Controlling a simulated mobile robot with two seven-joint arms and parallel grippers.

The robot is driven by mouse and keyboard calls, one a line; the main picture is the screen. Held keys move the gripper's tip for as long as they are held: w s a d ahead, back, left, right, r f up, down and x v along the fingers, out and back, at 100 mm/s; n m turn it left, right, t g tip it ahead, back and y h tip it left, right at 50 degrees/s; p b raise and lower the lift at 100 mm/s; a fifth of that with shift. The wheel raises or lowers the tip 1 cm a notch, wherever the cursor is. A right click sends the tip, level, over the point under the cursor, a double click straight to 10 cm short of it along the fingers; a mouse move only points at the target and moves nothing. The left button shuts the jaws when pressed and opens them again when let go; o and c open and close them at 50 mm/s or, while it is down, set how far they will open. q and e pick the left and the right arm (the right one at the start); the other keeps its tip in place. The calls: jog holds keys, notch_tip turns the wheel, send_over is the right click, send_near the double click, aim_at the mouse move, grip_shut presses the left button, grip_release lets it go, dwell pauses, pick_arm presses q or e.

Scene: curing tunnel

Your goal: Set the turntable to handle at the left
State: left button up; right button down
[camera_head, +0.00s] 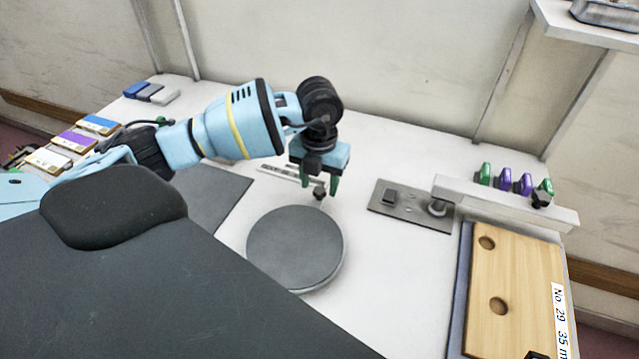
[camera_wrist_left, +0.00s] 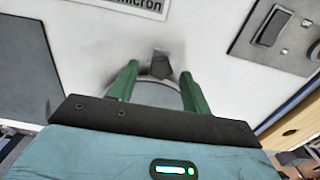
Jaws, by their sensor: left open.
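The turntable (camera_head: 294,248) is a round dark grey disc with a pale rim on the white bench. Its handle, a small dark knob (camera_head: 319,194), stands at the disc's far side. My left gripper (camera_head: 320,183), with green fingers, points down at the knob from above and behind it. In the left wrist view the knob (camera_wrist_left: 160,66) shows between the tips of the open fingers (camera_wrist_left: 158,62), with no clear contact. Part of the turntable (camera_wrist_left: 157,94) shows between the fingers there; the rest is hidden by the gripper. My right gripper is out of view.
A metal switch plate (camera_head: 410,207) lies right of the turntable. A white rail with green and purple knobs (camera_head: 504,180) and a wooden board (camera_head: 515,285) stand further right. A dark mat (camera_head: 215,195) lies left. Coloured boxes (camera_head: 98,124) sit at far left.

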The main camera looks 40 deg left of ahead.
pick_arm(q)
jog(key=shift+w+f, duration=0.1)
jog(key=shift+f, duration=0.45)
grip_shut()
